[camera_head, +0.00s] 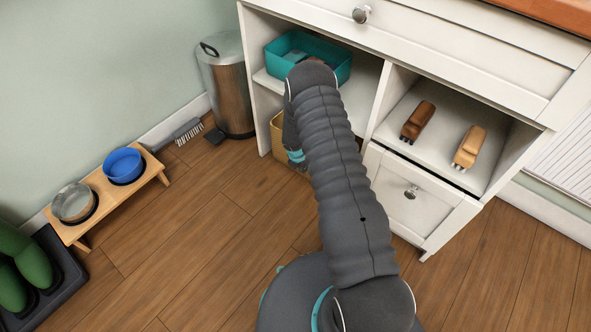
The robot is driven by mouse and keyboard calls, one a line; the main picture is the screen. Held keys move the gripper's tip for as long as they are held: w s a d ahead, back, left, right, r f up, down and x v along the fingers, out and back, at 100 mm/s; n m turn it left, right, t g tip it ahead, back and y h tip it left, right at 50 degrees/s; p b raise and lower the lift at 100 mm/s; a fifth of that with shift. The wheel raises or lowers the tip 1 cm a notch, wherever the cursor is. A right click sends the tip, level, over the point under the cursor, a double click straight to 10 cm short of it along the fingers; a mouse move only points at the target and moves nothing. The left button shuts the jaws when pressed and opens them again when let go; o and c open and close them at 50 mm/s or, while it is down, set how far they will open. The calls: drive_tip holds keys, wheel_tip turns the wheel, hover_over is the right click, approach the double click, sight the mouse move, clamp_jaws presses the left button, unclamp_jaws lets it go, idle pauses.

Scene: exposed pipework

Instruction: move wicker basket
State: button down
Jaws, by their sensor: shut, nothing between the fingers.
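A tan basket (277,132), likely the wicker one, sits low in the left lower compartment of the white cabinet (252,50). Only its left edge and a small part below show; my arm covers the rest. My arm reaches up and forward to the cabinet, and its wrist bends down in front of the basket. My gripper itself is hidden behind my arm, so I cannot tell whether it touches the basket.
A teal bin (343,72) stands on the shelf above. A trash can (228,88), brush (188,131) and bowl stand (150,180) are at left. Floor between is clear.

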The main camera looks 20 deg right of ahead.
drive_tip(key=shift+d, duration=0.2)
drive_tip(key=shift+r, duration=0.1)
drive_tip(key=p+v, duration=0.6)
drive_tip(key=v, duration=0.4)
